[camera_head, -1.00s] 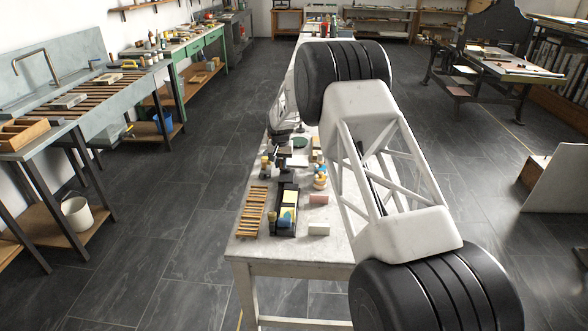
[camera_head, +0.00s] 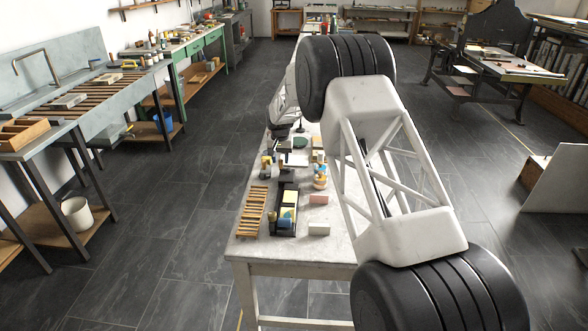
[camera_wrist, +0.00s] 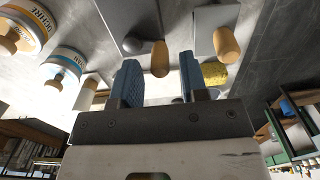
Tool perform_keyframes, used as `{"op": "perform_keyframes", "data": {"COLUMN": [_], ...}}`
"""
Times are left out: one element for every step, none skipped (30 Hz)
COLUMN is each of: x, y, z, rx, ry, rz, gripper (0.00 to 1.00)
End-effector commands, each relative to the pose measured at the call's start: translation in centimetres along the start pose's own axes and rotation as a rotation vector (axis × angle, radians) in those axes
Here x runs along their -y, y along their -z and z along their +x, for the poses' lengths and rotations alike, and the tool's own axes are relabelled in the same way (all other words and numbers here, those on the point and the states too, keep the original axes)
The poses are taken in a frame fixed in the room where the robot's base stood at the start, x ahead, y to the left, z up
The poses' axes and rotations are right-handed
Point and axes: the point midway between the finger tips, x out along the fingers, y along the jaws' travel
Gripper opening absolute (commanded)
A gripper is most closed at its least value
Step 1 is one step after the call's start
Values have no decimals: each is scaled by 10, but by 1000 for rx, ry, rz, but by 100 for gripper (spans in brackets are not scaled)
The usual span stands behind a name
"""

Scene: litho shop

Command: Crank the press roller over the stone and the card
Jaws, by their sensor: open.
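A small black press (camera_head: 275,221) stands near the front of the white table in the head view. In the head view my arm's dark end is over the table, behind the press, and the fingertips are not clear. The press is not recognisable in the wrist view.
A wooden slatted rack (camera_head: 252,211) lies left of the press. A pink block (camera_head: 319,199) and a pale block (camera_head: 319,229) lie right. The wrist view shows labelled tins (camera_wrist: 66,68), another wooden handle (camera_wrist: 227,45) and a yellow sponge (camera_wrist: 214,73). Small items crowd the table behind the press.

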Motion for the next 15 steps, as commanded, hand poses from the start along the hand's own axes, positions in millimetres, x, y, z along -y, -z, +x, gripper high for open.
{"op": "perform_keyframes", "data": {"x": [0, 0, 0, 0, 0, 0, 0, 0, 0, 0, 0, 0, 0, 0, 0], "y": [0, 0, 0, 0, 0, 0, 0, 0, 0, 0, 0, 0, 0, 0, 0], "z": [-3, -5, -7, -9, -11, -13, -15, -16, -18, -20, -22, -24, -26, -27, -29], "rx": [-1, 0, 0, 0, 0, 0, 0, 0, 0, -1, -1, -1, -1, -1, 0], "ry": [0, 0, 0, 0, 0, 0, 0, 0, 0, 0, 0, 0, 0, 0, 0], "rz": [0, 0, 0, 0, 0, 0, 0, 0, 0, 0, 0, 0, 0, 0, 0], "gripper": [40, 40, 40, 40, 40, 40, 40, 40, 40, 40, 40, 40, 40, 40, 40]}}
